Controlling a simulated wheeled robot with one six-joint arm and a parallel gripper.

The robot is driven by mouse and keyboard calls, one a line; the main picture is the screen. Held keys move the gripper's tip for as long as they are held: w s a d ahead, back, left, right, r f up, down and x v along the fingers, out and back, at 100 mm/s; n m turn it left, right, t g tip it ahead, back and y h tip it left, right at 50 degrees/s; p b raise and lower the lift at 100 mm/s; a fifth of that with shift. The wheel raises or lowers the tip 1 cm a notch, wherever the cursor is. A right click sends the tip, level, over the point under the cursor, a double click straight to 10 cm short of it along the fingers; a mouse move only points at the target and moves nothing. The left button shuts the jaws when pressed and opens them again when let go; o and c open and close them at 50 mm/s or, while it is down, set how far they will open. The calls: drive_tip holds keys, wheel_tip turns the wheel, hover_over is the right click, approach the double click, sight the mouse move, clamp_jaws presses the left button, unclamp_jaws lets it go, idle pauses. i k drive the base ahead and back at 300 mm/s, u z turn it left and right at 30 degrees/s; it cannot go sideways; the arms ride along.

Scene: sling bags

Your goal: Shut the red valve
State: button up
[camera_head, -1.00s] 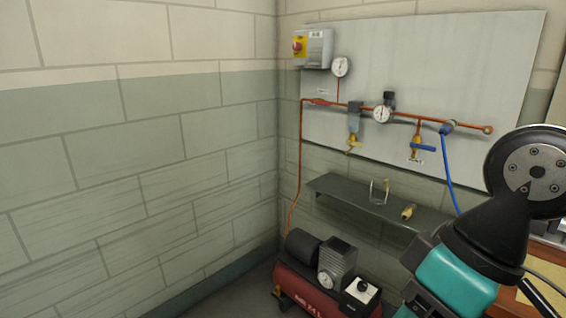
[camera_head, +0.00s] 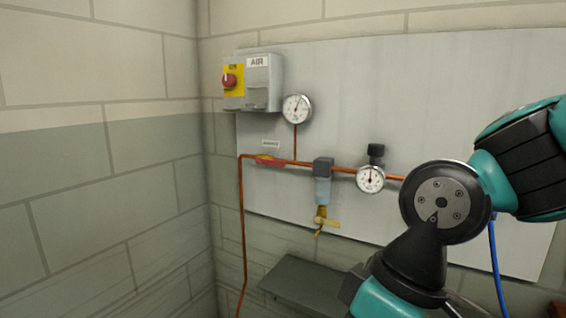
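The red valve (camera_head: 270,160) is a small red lever lying along the copper pipe (camera_head: 304,163), just right of the pipe's corner, on the grey wall panel (camera_head: 410,90). A small label (camera_head: 270,143) sits above it. My arm fills the right side of the head view and hides the right part of the pipe. My gripper is not in view, so I cannot see its fingers.
A grey switch box (camera_head: 262,82) with a red knob (camera_head: 229,81) is above the valve. A gauge (camera_head: 297,108), a filter unit (camera_head: 322,182) and a second gauge (camera_head: 370,179) are to its right. A dark shelf (camera_head: 305,285) juts out below.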

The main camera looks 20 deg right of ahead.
sight(259, 161)
drive_tip(key=u, duration=1.65)
drive_tip(key=i, duration=1.5)
drive_tip(key=z, duration=3.1)
